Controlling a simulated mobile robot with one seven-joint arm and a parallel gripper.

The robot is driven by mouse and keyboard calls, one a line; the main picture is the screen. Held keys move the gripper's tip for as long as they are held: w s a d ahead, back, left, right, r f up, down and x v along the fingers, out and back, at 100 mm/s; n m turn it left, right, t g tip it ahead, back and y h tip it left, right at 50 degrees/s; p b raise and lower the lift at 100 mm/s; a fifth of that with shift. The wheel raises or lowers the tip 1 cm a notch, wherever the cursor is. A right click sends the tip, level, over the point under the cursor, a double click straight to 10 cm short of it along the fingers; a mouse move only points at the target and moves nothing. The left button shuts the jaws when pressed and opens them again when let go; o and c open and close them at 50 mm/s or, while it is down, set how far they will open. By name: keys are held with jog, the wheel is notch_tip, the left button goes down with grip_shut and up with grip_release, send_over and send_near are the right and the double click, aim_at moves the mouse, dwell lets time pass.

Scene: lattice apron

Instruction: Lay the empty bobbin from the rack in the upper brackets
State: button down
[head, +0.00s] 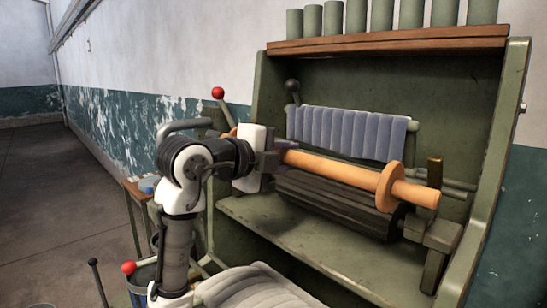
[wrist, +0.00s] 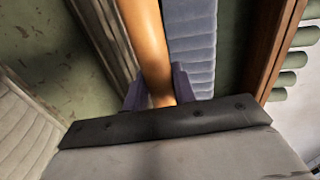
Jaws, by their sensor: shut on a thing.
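The bobbin (head: 335,168) is a bare orange wooden rod with a round flange (head: 388,186) near its right end. My gripper (head: 272,158) is shut on it left of its middle and holds it lengthwise across the machine front, its right end lower in the picture. In the wrist view the bobbin (wrist: 146,45) runs up from between the purple fingers (wrist: 160,92). A brownish upright post (head: 434,171) stands just behind the bobbin's right end, above a green block (head: 443,236); these may be bracket parts. I cannot tell whether the bobbin touches them. The left-side bracket is hidden by my arm.
A dark ribbed roller (head: 335,205) lies below the bobbin. A grey-blue fleece (head: 345,133) hangs behind it. Several green cylinders (head: 382,15) stand on the wooden top shelf (head: 400,42). Red-knobbed levers (head: 218,93) rise at left. The green side wall (head: 490,170) bounds the right.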

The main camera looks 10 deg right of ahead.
jog(key=shift+x, duration=2.95)
jog(key=shift+r, duration=0.1)
jog(key=shift+a, duration=0.15)
jog(key=shift+f+b, duration=0.85)
jog(key=shift+f, duration=0.4)
jog(key=shift+f, duration=0.3)
jog(key=shift+f+b, duration=0.25)
jog(key=shift+b, duration=0.15)
jog(key=shift+f, duration=0.15)
